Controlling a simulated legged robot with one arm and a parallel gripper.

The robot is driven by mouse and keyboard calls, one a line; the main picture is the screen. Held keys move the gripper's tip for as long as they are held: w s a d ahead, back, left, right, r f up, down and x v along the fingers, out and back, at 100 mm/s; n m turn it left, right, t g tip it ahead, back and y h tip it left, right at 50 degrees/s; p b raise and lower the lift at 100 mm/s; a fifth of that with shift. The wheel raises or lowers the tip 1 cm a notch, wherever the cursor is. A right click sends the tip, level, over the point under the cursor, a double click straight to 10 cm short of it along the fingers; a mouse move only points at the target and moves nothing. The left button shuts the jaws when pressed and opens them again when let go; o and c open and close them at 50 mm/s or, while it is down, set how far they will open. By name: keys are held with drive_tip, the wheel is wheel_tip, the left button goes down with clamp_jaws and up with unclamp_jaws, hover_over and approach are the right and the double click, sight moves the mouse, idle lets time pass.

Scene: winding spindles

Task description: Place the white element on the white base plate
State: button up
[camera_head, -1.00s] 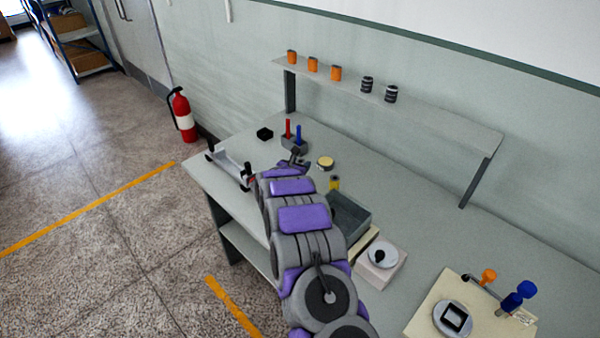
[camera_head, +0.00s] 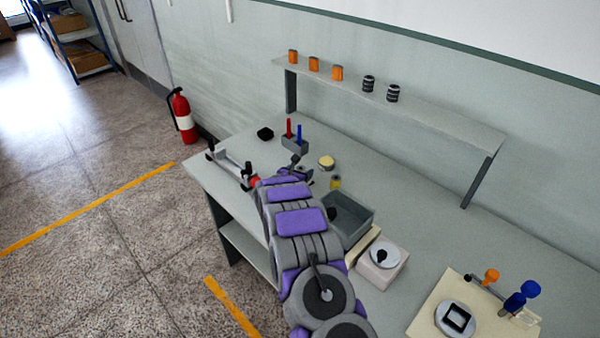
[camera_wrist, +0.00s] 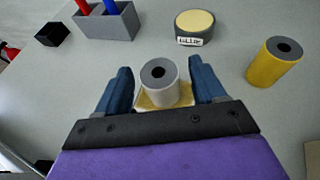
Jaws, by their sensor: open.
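A pale grey-white cylinder (camera_wrist: 160,82) with a grey top and dark hole stands upright in the wrist view, on a small cream square piece (camera_wrist: 150,103). My gripper (camera_wrist: 159,83) is open, with one blue finger on each side of the cylinder. Small gaps show between fingers and cylinder. In the head view my arm hides the cylinder, and my gripper (camera_head: 297,167) is only partly visible. A whitish block (camera_head: 378,272) with a round white disc and a dark knob on top stands right of my arm. I cannot tell whether it is the base plate.
A yellow cylinder (camera_wrist: 274,62) stands right of my gripper. A yellow-topped round tin (camera_wrist: 194,27) and a grey holder (camera_wrist: 106,22) with red and blue sticks stand behind. A grey tray (camera_head: 352,218) and a cream board (camera_head: 423,322) are to the right. A shelf (camera_head: 430,110) overhangs the back.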

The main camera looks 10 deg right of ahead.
drive_tip(key=v, duration=1.2)
drive_tip(key=shift+p, duration=0.45)
drive_tip(key=shift+a+r, duration=0.1)
drive_tip(key=shift+r, duration=0.05)
drive_tip(key=a+r+n+y, duration=0.5)
drive_tip(key=a+r+n, duration=0.1)
drive_tip(key=n, duration=0.1)
drive_tip(key=s+a+r+n+g+y, duration=0.25)
drive_tip(key=s+r+n, duration=0.25)
drive_tip(key=s+n, duration=0.3)
drive_tip(key=s+a+r+n+g+y, duration=0.2)
drive_tip(key=s+a+r+n+y, duration=0.15)
drive_tip(key=s+r+n, duration=0.4)
drive_tip(key=s+d+n+g+h, duration=0.1)
drive_tip(key=s+d+n+g, duration=0.2)
drive_tip(key=s, duration=1)
drive_tip(key=s+d+n+g+h, duration=0.1)
drive_tip(key=s+d+n+g, duration=0.2)
drive_tip(key=s+d+n, duration=0.6)
drive_tip(key=s+d+n+g+h, duration=0.1)
drive_tip(key=s+d+n+g, duration=0.2)
drive_tip(key=s, duration=1.5)
drive_tip(key=d+f+n, duration=0.1)
drive_tip(key=d+n, duration=0.2)
drive_tip(key=n, duration=0.2)
drive_tip(key=shift+s+h, duration=0.4)
drive_tip(key=shift+d, duration=0.1)
